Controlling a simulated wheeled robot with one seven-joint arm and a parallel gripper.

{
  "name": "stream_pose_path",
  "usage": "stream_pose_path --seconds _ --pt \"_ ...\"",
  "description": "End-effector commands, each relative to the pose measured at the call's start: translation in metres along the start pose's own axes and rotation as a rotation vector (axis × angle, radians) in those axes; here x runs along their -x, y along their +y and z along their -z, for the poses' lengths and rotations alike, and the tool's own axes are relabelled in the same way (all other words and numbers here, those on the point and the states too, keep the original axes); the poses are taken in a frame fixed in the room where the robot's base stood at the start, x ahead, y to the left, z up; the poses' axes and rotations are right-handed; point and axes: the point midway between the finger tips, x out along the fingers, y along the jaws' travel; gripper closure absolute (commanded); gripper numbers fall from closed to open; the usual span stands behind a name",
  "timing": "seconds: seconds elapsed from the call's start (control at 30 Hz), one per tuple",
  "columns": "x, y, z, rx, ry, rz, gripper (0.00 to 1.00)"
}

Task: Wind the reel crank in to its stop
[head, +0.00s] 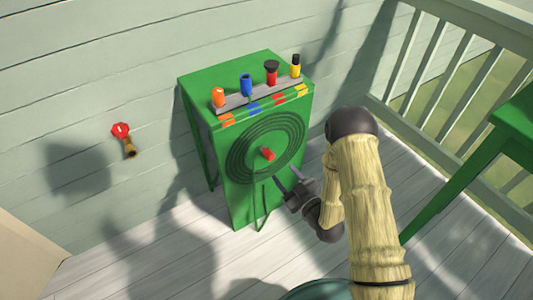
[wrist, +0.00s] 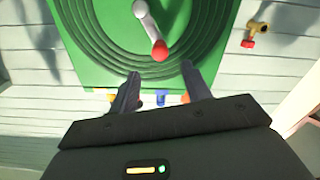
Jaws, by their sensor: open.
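The reel crank shows in the head view as a red knob (head: 267,154) at the middle of the dark coiled hose reel (head: 243,139) on the front of a green cabinet (head: 240,205). In the wrist view the crank has a pale grey arm (wrist: 147,20) ending in a red knob (wrist: 160,50). My gripper (head: 283,175) is in front of the cabinet, just below and right of the knob. In the wrist view my gripper (wrist: 160,83) has its fingers apart with nothing between them, and the knob lies beyond the fingertips. I cannot tell the exact gap.
Orange, blue, red-black and yellow nozzles (head: 246,85) stand in a grey rack on the cabinet top. A brass tap with a red handle (head: 122,133) is on the wall to the left. A white railing (head: 455,75) and a green table (head: 490,150) stand at the right.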

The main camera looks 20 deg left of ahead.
Motion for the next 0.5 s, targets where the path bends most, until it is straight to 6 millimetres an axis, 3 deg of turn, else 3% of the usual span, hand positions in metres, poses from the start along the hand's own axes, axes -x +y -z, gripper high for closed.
stream_pose_path --seconds 0.5 --pt "-0.092 -0.001 -0.001 0.002 0.003 0.001 0.52"
